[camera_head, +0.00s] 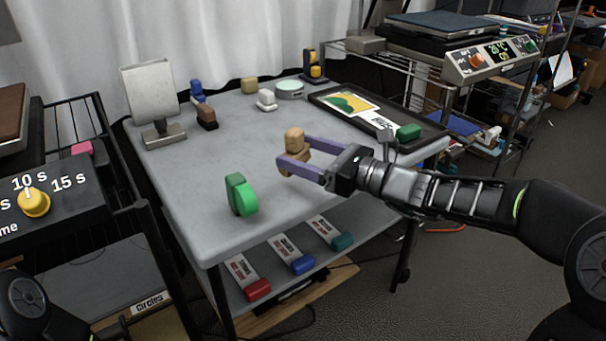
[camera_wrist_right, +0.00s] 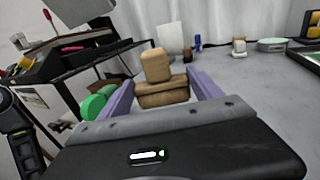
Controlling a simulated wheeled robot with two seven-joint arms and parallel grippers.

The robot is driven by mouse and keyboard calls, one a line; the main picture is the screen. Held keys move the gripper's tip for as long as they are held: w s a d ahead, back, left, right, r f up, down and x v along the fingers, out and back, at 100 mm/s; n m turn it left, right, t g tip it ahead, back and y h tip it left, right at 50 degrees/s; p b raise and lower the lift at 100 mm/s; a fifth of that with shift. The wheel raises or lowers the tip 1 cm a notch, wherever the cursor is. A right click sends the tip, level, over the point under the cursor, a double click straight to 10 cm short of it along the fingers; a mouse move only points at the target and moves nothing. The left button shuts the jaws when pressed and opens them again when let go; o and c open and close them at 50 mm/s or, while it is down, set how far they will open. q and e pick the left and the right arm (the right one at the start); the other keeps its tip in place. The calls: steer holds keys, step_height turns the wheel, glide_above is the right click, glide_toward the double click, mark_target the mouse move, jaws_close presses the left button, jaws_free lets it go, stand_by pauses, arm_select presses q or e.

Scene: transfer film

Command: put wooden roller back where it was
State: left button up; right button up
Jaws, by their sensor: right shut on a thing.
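The wooden roller (camera_head: 294,141) is a tan block-like piece with a narrower upper part. My right gripper (camera_head: 290,155) is shut on it, with a purple finger on each side. In the right wrist view the roller (camera_wrist_right: 161,88) stands roughly upright between the two fingers (camera_wrist_right: 165,92). It is over the middle of the grey table (camera_head: 185,180); I cannot tell whether its bottom touches the top. My left gripper is not in view; only a part of my left arm shows at the lower left.
A green roll-shaped piece (camera_head: 241,194) stands near the table's front edge. A dark tray (camera_head: 345,117) with a print and a green block (camera_head: 408,132) is at the right.

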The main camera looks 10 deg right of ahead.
steer(key=shift+f+b, duration=0.9)
steer(key=shift+f, duration=1.5)
steer(key=shift+f, duration=0.25)
steer(key=o, duration=1.6)
steer(key=shift+r, duration=0.1)
